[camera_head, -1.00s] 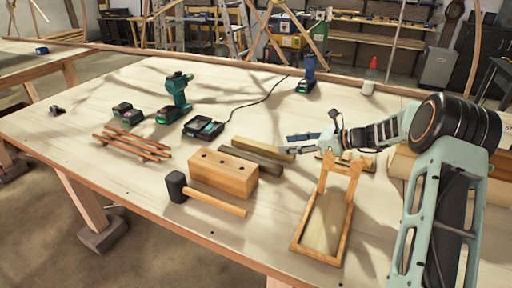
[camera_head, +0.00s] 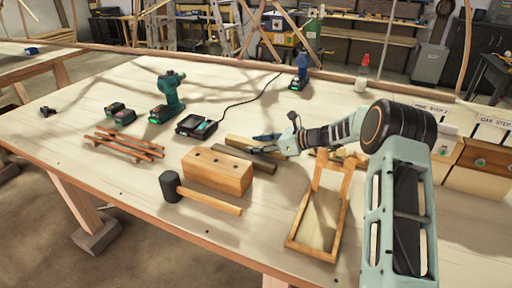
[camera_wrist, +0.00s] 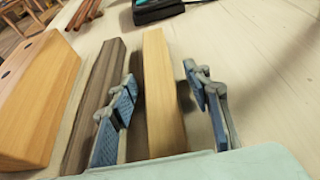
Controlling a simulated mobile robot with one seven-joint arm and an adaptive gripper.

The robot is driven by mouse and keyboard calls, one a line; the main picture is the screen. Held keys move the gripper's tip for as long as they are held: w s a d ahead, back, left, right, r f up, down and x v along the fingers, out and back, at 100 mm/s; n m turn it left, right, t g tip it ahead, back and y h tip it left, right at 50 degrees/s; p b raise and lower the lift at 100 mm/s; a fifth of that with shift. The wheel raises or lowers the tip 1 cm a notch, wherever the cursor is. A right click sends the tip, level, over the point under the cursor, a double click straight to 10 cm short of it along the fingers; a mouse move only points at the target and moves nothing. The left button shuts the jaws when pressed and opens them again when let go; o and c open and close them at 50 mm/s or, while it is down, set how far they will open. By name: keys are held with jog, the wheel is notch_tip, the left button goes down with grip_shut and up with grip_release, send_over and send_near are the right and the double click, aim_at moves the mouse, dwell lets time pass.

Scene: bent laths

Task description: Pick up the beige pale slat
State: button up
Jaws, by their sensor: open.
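The beige pale slat (camera_wrist: 161,95) lies on the bench in the wrist view, between the two blue-padded fingers of my gripper (camera_wrist: 165,112). The fingers stand apart, one on each side of it, with a wider gap on the right. A dark grey-brown slat (camera_wrist: 92,105) lies just left of it, close to the left finger. In the head view the pale slat (camera_head: 240,141) shows only in part behind my gripper (camera_head: 272,142), with the dark slat (camera_head: 248,156) in front of it.
A wooden block with holes (camera_head: 217,172) and a mallet (camera_head: 170,186) stand left of the slats. A wooden frame (camera_head: 318,215) lies to the right. A charger (camera_head: 197,125), a drill (camera_head: 170,95) and red-brown strips (camera_head: 128,143) are farther left.

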jog(key=shift+c, duration=0.3)
grip_shut()
jog(key=shift+r, duration=0.1)
